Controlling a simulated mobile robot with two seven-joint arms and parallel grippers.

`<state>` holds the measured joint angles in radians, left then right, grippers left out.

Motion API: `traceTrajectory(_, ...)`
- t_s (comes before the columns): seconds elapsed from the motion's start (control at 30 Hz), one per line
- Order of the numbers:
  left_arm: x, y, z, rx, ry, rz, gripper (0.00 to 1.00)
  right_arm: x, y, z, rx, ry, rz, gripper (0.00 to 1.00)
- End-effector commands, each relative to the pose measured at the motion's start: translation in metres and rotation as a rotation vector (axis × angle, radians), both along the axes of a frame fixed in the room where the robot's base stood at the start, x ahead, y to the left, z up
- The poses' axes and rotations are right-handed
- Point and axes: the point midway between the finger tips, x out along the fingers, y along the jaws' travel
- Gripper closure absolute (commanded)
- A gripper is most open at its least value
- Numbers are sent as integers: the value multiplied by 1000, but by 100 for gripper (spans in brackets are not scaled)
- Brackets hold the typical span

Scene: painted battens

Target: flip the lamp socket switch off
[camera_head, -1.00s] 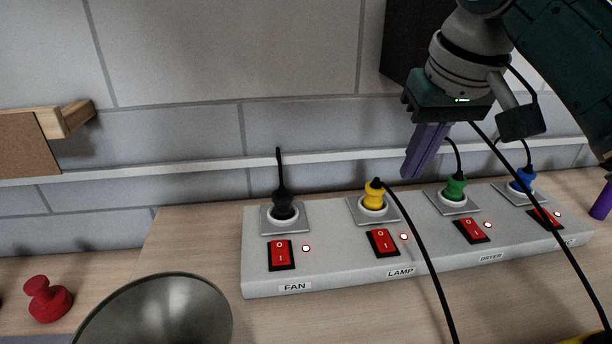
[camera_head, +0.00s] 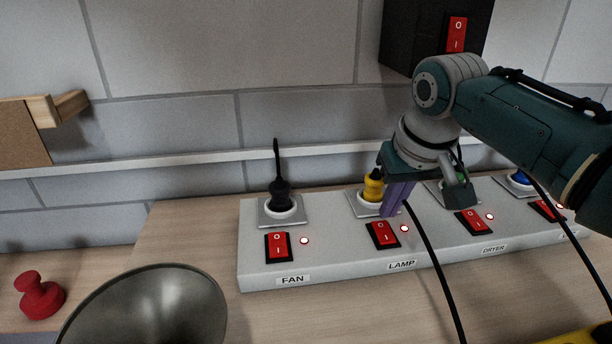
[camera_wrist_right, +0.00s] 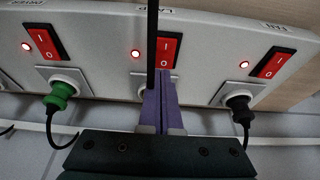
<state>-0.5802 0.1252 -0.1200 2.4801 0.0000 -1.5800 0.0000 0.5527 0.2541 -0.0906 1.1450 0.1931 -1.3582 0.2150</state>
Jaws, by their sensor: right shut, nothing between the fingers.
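The lamp socket's red rocker switch (camera_head: 383,234) sits in a black frame above the LAMP label (camera_head: 401,265) on the grey power strip (camera_head: 335,262). The red light (camera_head: 404,228) beside it is lit. The yellow plug (camera_head: 373,186) is in the lamp socket. My right gripper (camera_head: 390,212) is shut and empty, its purple fingers pointing down just behind the lamp switch. In the right wrist view the fingertips (camera_wrist_right: 160,80) are close to the lamp switch (camera_wrist_right: 168,50); I cannot tell whether they touch. My left gripper is not in view.
The fan switch (camera_head: 278,246) and dryer switch (camera_head: 473,221) flank the lamp switch, with lit lights. A black cord (camera_head: 433,265) hangs across the strip right of the lamp switch. A metal bowl (camera_head: 150,310) and a red knob-like object (camera_head: 40,294) stand at left.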

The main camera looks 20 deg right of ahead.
Motion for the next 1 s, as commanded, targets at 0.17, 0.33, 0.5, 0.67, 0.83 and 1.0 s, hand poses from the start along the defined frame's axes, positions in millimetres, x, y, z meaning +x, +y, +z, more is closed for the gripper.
traceTrajectory(0.17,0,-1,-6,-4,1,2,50,2,0,-17,0,0,0,100)
traceTrajectory(0.33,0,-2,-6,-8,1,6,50,3,0,-20,0,-2,0,100)
traceTrajectory(0.5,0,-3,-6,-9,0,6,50,3,0,-20,1,-1,0,100)
traceTrajectory(0.67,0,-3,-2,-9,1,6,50,2,0,-24,2,3,-1,100)
traceTrajectory(0.83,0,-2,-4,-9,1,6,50,2,0,-25,1,0,0,100)
traceTrajectory(1.0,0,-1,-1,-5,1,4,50,1,0,-24,1,1,0,100)
